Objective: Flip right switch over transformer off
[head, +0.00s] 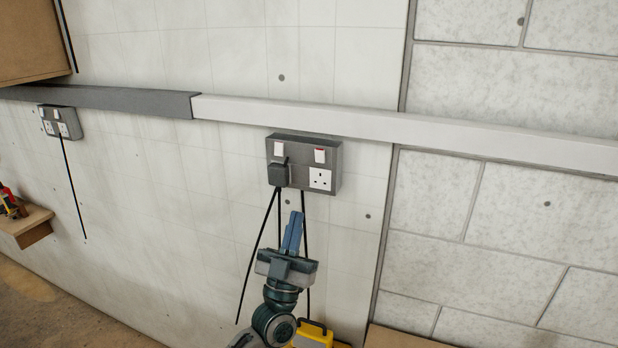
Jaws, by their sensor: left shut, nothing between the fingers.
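A grey double socket box (262,160) is fixed to the wall near the middle of the head view. Its right switch (320,156) is a white rocker with a red strip along its top edge. Its left switch (279,149) is white with no red showing. A yellow item (312,335), perhaps the transformer, shows partly at the bottom edge, behind my left arm. My left gripper (294,214) is shut and empty, pointing up. In the picture it is below the box and apart from both switches. My right gripper is not in view.
A dark plug (280,174) sits in the left socket; the right socket (320,179) is empty. Black cables (260,245) hang below the box. A white trunking (400,124) runs above. Another socket box (60,122) and a wooden shelf (25,222) are at the left.

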